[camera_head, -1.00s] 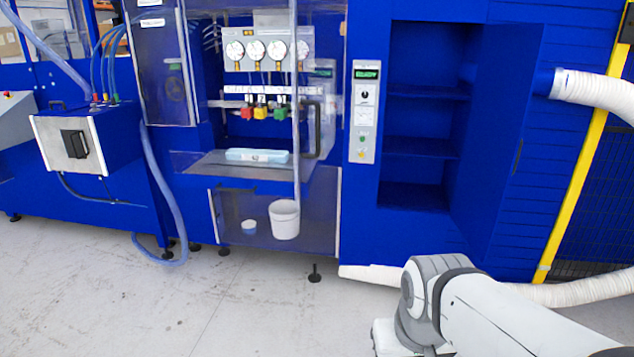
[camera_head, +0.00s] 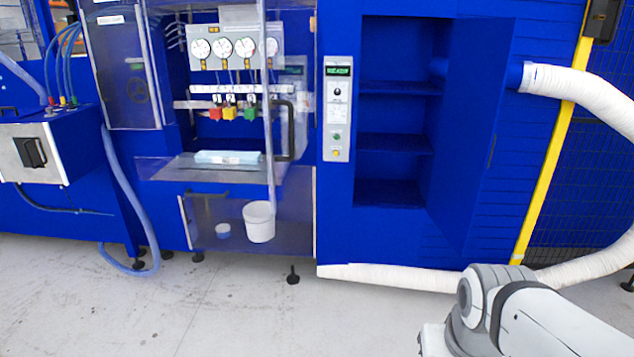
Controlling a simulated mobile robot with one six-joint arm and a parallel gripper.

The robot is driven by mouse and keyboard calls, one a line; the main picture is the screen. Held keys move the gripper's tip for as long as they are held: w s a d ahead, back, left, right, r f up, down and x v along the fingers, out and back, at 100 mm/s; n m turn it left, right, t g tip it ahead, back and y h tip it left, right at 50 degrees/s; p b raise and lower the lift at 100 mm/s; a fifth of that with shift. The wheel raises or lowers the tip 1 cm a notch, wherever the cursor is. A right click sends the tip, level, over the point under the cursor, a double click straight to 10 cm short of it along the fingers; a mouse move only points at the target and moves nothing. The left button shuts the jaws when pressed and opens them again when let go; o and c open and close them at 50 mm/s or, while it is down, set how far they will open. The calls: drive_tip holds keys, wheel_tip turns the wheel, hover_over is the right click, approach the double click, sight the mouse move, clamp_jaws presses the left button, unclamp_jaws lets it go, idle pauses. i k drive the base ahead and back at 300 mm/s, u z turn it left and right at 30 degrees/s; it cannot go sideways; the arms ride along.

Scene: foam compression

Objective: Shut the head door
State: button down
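The machine's head bay, with several gauges (camera_head: 221,47) and red, yellow and green fittings (camera_head: 230,113), is at the upper centre left. A clear panel with a black upright handle (camera_head: 287,132) shows at the bay's right side. Another clear panel (camera_head: 120,65) with a label covers the section to the left. I cannot tell for sure which clear panel is the head door, or how far it stands open. A light blue block (camera_head: 228,157) lies on the shelf in the bay. My white arm shows at the lower right, and my gripper is out of view.
A white bucket (camera_head: 259,224) stands under a clear tube in the lower bay. A control panel (camera_head: 337,108) and an open blue cabinet (camera_head: 393,190) are right of the bay. A white hose (camera_head: 590,100) curves at the right. The grey floor (camera_head: 235,318) in front is clear.

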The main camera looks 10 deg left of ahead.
sight(312, 86)
drive_tip(key=i, duration=1.05)
drive_tip(key=u, duration=0.75)
